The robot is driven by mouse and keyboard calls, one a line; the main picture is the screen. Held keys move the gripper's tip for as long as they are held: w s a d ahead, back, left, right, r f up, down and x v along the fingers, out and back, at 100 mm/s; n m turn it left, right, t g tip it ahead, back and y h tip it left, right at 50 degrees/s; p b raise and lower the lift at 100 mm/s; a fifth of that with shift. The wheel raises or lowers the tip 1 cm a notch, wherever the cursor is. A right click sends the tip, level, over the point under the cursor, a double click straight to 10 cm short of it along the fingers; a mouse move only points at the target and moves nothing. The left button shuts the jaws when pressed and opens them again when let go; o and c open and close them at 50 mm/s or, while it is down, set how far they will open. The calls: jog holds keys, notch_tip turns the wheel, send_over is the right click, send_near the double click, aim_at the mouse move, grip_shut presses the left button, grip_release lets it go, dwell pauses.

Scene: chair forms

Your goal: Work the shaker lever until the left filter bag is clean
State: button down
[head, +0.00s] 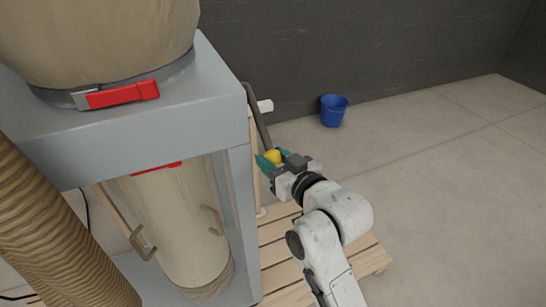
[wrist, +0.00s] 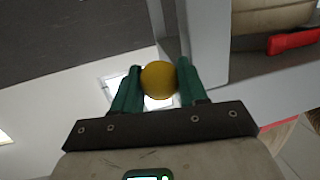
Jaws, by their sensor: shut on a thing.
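The shaker lever is a dark rod (head: 257,118) at the right side of the grey machine frame, ending in a yellow ball knob (head: 273,157). My gripper (head: 271,158) has its green fingers shut on this knob. In the wrist view the knob (wrist: 158,80) sits between the two fingertips, with the rod (wrist: 156,22) rising behind it. A tan-brown filter bag (head: 95,38) shows at the top left of the head view, its upper part cut off. I cannot tell whether it is the left one. Its lower edge is held by a red-latched band (head: 122,93).
A pale collection bag (head: 172,222) hangs inside the grey frame (head: 125,145). A ribbed brown hose (head: 55,225) crosses the lower left. A wooden pallet (head: 277,240) lies under the machine. A blue bucket (head: 333,112) stands by the wall; the floor to the right is clear.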

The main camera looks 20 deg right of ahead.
jog(key=shift+w+r, duration=0.1)
jog(key=shift+r, duration=0.6)
jog(key=c, duration=1.1)
grip_release()
jog(key=shift+o, duration=0.9)
jog(key=shift+a, duration=0.1)
jog(key=shift+f, duration=0.2)
jog(key=shift+s+f, duration=0.1)
jog(key=shift+s, duration=0.2)
jog(key=b+v, duration=0.2)
jog(key=v, duration=0.8)
jog(key=shift+s, duration=0.1)
